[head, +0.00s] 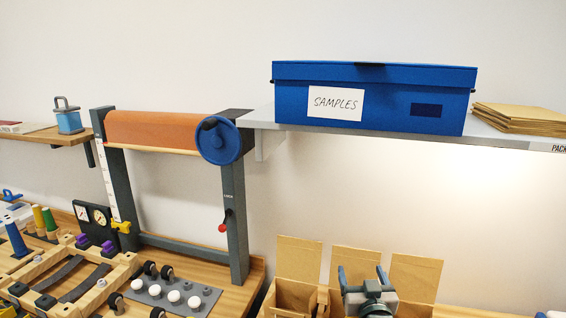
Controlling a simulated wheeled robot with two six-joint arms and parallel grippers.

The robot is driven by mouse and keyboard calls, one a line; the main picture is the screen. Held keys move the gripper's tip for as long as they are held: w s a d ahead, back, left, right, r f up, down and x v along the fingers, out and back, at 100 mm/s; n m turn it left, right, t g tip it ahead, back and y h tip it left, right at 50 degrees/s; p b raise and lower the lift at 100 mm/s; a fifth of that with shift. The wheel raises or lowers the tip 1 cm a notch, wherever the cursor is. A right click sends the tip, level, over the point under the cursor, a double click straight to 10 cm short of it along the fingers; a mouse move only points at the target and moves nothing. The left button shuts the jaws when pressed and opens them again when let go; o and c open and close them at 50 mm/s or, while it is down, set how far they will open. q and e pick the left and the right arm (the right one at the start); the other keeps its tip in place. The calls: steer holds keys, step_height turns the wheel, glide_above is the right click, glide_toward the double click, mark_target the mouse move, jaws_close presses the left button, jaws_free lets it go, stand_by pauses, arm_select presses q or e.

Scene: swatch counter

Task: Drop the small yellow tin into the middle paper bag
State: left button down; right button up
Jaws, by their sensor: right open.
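Three brown paper bags stand side by side at the bottom, their tall back panels up: the left bag (299,258), the middle bag (356,261) and the right bag (416,277). Their lower parts are cut off by the frame edge. My right gripper (362,270) is open, its two fingers pointing up in front of the middle bag, and it hides much of that bag. Nothing shows between its fingers. I cannot make out the small yellow tin. My left gripper is not in view.
A grey shelf (520,141) above the bags holds a blue SAMPLES box (300,100) and brown envelopes (520,117). A dark frame with an orange roll (150,130) stands left of the bags. Wooden fixtures (70,280) crowd the lower left of the counter.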

steer(key=s+p, duration=0.3)
steer(key=s, duration=0.6)
steer(key=shift+r, duration=0.15)
steer(key=s+d+f+n+g, duration=0.1)
steer(key=s+d+f+g, duration=0.2)
steer(key=s+f+g, duration=0.55)
steer(key=s+d+f+g, duration=0.2)
steer(key=s+f+g, duration=0.15)
steer(key=s, duration=0.75)
steer(key=s+d+f+g, duration=0.2)
steer(key=s+d+f, duration=0.15)
steer(key=s, duration=0.65)
step_height(320, 180, down, 35)
steer(key=d+g+b, duration=0.2)
steer(key=b, duration=0.2)
steer(key=s+d+f+b, duration=0.1)
steer(key=s+f+b, duration=0.3)
steer(key=s+f, duration=1.5)
step_height(320, 180, down, 5)
steer(key=shift+s+d+r+g, duration=0.15)
steer(key=shift+s+d+g, duration=0.1)
steer(key=shift+s+g, duration=0.15)
